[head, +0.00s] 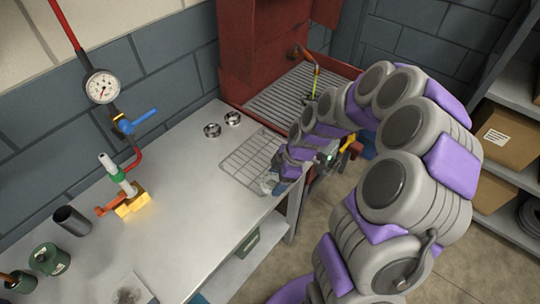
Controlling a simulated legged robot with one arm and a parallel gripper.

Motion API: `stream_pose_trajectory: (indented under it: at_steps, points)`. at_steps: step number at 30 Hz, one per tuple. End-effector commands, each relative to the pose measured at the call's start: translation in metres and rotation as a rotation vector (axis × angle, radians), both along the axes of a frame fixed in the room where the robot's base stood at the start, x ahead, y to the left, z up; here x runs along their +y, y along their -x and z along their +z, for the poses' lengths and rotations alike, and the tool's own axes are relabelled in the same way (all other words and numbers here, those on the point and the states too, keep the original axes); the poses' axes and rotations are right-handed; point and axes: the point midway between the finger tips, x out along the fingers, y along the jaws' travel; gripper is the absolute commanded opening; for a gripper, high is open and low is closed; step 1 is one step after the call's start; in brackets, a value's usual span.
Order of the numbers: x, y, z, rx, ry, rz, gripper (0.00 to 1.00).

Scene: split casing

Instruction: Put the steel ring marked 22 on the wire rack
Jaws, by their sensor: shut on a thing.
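The wire rack (247,158) lies flat on the grey workbench, near its right end. Two small steel rings (212,130) (232,118) sit on the bench just behind the rack. Their markings are too small to read. My gripper (269,184) is low over the front right part of the rack, near the bench edge. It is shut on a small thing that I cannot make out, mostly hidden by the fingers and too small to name. I cannot tell whether that thing touches the rack.
A pressure gauge (102,87) and a blue-handled valve (136,121) are on the wall. A yellow fixture (132,203), a dark cup (71,221) and green spools (50,258) stand at the left. A red cabinet (262,50) stands behind. The bench middle is clear.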

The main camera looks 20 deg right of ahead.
Motion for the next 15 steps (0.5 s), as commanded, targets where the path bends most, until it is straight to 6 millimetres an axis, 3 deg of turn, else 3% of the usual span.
stream_pose_trajectory:
  at_steps: [15]
  points:
    - [-0.006, -0.087, -0.009, -0.004, 0.002, -0.002, 0.16]
